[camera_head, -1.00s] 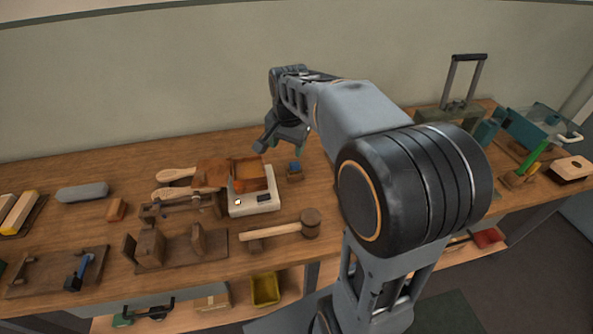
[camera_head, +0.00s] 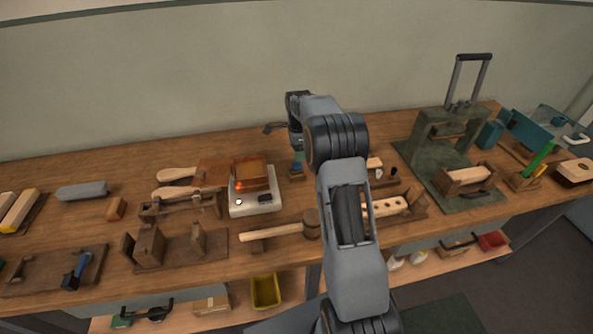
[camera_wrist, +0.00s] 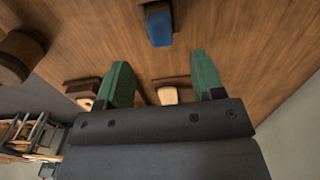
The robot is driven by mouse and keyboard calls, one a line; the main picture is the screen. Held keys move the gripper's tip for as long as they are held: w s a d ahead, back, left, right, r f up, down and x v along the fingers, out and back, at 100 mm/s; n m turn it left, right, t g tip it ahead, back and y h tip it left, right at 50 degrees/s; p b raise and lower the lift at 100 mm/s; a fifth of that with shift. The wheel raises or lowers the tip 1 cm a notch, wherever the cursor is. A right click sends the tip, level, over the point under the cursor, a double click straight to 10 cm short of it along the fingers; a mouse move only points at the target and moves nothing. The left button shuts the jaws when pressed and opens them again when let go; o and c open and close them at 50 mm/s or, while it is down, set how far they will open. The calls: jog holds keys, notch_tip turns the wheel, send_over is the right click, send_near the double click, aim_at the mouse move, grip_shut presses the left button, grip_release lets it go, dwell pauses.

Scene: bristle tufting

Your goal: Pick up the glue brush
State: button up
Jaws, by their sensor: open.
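A small blue piece in a wooden block (camera_head: 297,175) stands just right of the white hotplate; it may be the glue brush, but I cannot tell for sure. In the wrist view the blue piece (camera_wrist: 160,28) shows beyond the fingertips, near the top middle. My gripper (camera_wrist: 160,62) is open, with its two green fingers apart and nothing between them. In the head view the gripper is over the bench close to this block, partly hidden by my wrist. A copper-brown pot (camera_head: 250,174) sits on the white hotplate (camera_head: 254,206).
A wooden mallet (camera_head: 310,224) lies in front of the hotplate. Wooden paddles (camera_head: 178,174) and a jig (camera_head: 150,246) are to the left. A wooden block with holes (camera_head: 388,207) and a dark green press (camera_head: 440,150) stand to the right. A green-handled tool (camera_head: 540,157) is at far right.

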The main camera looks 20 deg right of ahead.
aim_at(297, 164)
jog(key=shift+w+a+f+p, duration=0.1)
jog(key=shift+a+f+p, duration=0.1)
jog(key=shift+f, duration=1.6)
jog(key=shift+a+f+p, duration=0.1)
jog(key=shift+f+p, duration=0.1)
jog(key=shift+f, duration=1.55)
jog(key=c, duration=1)
